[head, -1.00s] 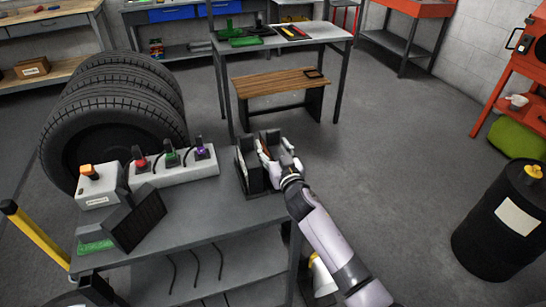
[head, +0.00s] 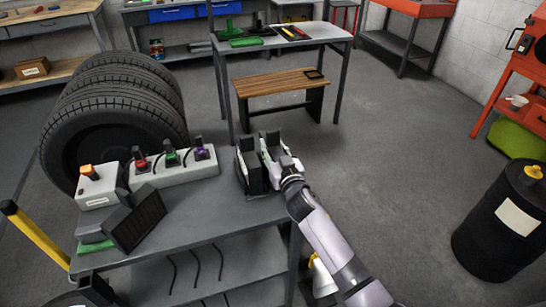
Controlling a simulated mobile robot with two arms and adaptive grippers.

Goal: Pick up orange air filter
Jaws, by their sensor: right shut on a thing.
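My right gripper (head: 278,163) is at the black upright holder (head: 250,168) on the right end of the grey table. It is shut between the holder's dark plates, with its white and grey fingers reaching in from the right. The orange air filter is hidden by the fingers and the holder in this view, so I cannot make out its outline. I cannot tell whether it is clear of the holder.
On the grey table (head: 215,222) stand a white box with coloured plugs (head: 175,172), a box with an orange button (head: 100,188) and a dark ribbed panel (head: 140,220). Tyres (head: 110,120) stand behind. A black drum (head: 500,220) is at right.

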